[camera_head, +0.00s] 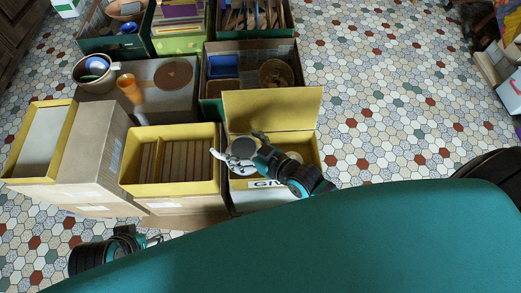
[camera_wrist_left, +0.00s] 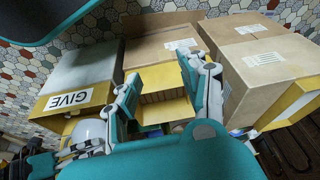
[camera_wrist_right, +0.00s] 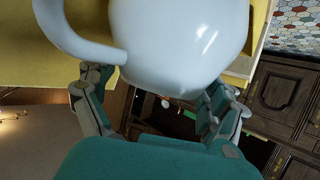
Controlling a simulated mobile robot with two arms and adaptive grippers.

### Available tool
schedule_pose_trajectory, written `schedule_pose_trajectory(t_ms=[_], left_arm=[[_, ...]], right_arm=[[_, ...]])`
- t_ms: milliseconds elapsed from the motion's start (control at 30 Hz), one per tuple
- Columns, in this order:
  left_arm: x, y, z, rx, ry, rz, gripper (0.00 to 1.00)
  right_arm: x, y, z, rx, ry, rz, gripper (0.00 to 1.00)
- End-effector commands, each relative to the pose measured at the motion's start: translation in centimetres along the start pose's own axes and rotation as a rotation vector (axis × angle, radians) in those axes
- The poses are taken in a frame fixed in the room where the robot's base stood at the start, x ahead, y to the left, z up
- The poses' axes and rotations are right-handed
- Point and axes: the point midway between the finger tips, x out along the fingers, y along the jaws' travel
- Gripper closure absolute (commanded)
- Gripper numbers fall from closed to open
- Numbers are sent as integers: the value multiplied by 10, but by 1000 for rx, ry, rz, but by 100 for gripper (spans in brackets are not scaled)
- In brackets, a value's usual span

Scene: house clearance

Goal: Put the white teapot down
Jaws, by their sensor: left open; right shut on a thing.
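The white teapot (camera_head: 240,149) is at the opening of the yellow-lined GIVE box (camera_head: 270,108). My right gripper (camera_head: 262,142) is shut on it, coming from the lower right. In the right wrist view the teapot's rounded white body (camera_wrist_right: 180,40) fills the space between the fingers, with its curved handle or spout at the left. Whether its base touches anything inside the box is hidden. My left gripper (camera_head: 154,240) is open and empty in front of the boxes. In the left wrist view its fingers (camera_wrist_left: 158,85) are spread towards the cardboard boxes.
A yellow-rimmed box with a striped inside (camera_head: 128,180) stands left of the GIVE box. Behind are a carton with a pot (camera_head: 78,72), an orange cup (camera_head: 130,88) and a brown disc (camera_head: 173,73). Tiled floor is clear to the right (camera_head: 370,100).

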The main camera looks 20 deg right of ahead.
Motion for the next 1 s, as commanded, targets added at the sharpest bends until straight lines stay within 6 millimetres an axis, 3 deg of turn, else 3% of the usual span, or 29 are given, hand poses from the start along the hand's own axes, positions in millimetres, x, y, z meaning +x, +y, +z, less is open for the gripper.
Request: schedule_pose_trajectory(t_ms=[100, 400, 533, 600, 1000], left_arm=[[-6, 0, 1, 0, 4, -1, 56], [0, 0, 3, 0, 2, -1, 56], [13, 0, 7, 0, 3, -1, 56], [16, 2, -6, 2, 59, 2, 56], [16, 3, -15, 3, 100, 4, 56]], right_arm=[[-12, 19, 8, -4, 2, 0, 61], [-24, 38, 14, -2, 2, 1, 61], [-14, 37, 37, 2, 2, 0, 61], [-11, 37, 43, 1, 4, 1, 61], [-10, 36, 47, 1, 4, 1, 61]])
